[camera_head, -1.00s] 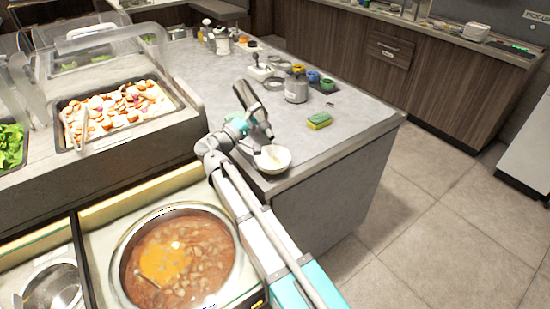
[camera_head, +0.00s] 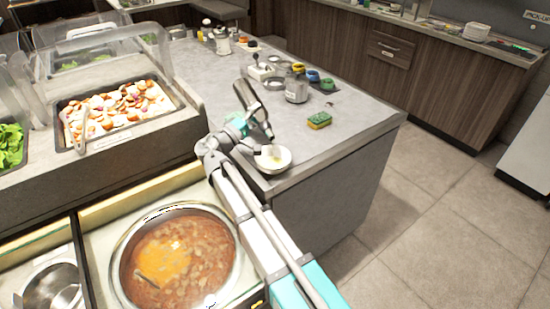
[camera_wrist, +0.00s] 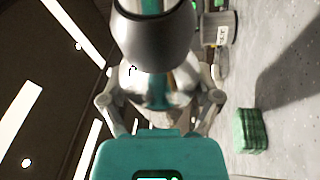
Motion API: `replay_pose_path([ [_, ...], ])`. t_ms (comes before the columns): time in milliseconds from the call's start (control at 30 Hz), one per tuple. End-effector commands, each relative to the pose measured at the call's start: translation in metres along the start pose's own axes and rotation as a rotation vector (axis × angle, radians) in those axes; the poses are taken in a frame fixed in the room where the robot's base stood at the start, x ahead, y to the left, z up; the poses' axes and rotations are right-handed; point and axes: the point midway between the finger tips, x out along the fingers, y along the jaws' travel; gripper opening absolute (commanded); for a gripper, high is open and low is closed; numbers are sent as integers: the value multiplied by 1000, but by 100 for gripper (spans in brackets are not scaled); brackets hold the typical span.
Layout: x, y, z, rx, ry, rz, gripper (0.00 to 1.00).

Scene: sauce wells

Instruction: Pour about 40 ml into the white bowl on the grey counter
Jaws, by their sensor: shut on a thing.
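The white bowl (camera_head: 285,165) sits upright near the front corner of the grey counter (camera_head: 330,150). Pale yellowish stuff shows inside it. My gripper (camera_head: 247,128) is shut on a shiny metal vessel (camera_head: 249,97) just above and behind the bowl. The vessel is strongly tilted, its lower end close over the bowl. In the wrist view, the gripper's fingers (camera_wrist: 160,100) lie on both sides of the vessel (camera_wrist: 152,38). The bowl is not seen in that view. I cannot make out a clear stream or the level in the bowl.
A grey pot (camera_head: 297,88) and small coloured cups (camera_head: 313,76) stand farther back. A large soup pot (camera_head: 125,262) is in front, left of my arm. The counter's front edge is close to the bowl.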

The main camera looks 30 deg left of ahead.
Motion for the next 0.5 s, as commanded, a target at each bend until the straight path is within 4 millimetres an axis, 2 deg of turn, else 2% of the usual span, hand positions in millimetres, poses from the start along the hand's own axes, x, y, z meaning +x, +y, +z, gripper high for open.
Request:
replay_pose_path([
  [167, 0, 1, 0, -13, 2, -5, 20],
  [267, 2, 4, -3, -81, 12, -33, 20],
  [300, 0, -6, -2, -120, 17, -49, 20],
  [400, -2, -17, -2, -216, 30, -88, 20],
  [500, -1, -14, -2, -276, 38, -111, 20],
])
